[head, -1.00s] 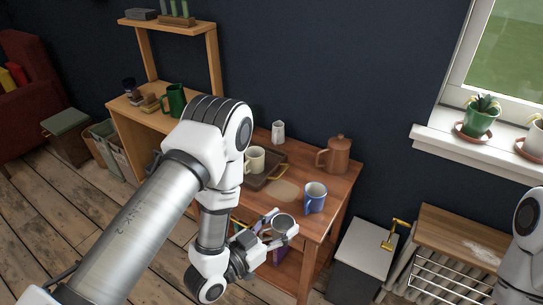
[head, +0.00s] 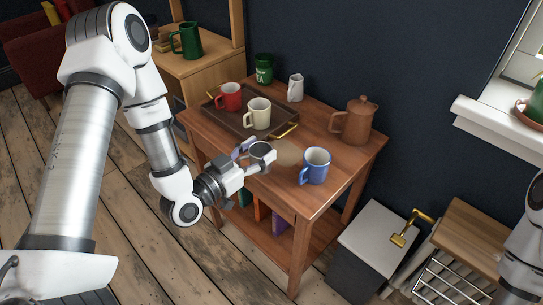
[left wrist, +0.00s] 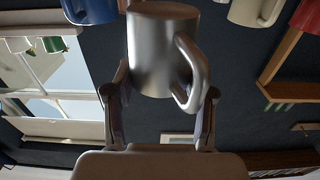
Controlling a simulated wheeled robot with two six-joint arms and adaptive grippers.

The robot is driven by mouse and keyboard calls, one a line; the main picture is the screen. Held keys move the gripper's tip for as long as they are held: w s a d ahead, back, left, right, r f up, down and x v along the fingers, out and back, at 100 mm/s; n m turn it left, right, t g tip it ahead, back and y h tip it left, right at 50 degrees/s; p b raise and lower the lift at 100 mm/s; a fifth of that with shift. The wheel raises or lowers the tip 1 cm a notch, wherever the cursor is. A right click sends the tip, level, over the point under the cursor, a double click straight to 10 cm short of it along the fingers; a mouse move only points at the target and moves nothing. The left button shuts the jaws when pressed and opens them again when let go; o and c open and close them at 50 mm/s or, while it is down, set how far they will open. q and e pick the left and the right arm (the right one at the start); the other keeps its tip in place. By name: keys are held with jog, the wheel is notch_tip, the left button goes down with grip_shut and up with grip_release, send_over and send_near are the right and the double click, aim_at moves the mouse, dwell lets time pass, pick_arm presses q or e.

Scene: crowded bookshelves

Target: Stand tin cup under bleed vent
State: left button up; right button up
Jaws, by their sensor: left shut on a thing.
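A grey metal tin cup (head: 262,151) is held by my left gripper (head: 257,156) near the front edge of the wooden table. In the left wrist view, the silver cup (left wrist: 152,50) with its handle on the right sits between the two fingers of my left gripper (left wrist: 162,105). A brass fitting (head: 410,228), apparently the bleed vent, projects from the radiator side over a grey-topped box (head: 375,238) at the lower right, well apart from the cup. My right arm shows at the right edge; its gripper is out of view.
The table (head: 335,147) carries a blue mug (head: 315,166), a brown pot (head: 354,122), a white jug (head: 295,88), a green cup (head: 264,69), and a tray (head: 232,118) with red (head: 229,97) and cream (head: 257,114) mugs. A slatted rack (head: 445,285) stands beside the box.

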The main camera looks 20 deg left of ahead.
pick_arm(q)
jog(key=w, duration=0.6)
jog(key=shift+w+f, duration=0.15)
jog(key=shift+w, duration=0.05)
jog(key=shift+w+f, duration=0.2)
jog(key=shift+f, duration=1.8)
jog(key=o, duration=1.2)
jog(key=shift+a, duration=0.1)
jog(key=shift+c, duration=0.2)
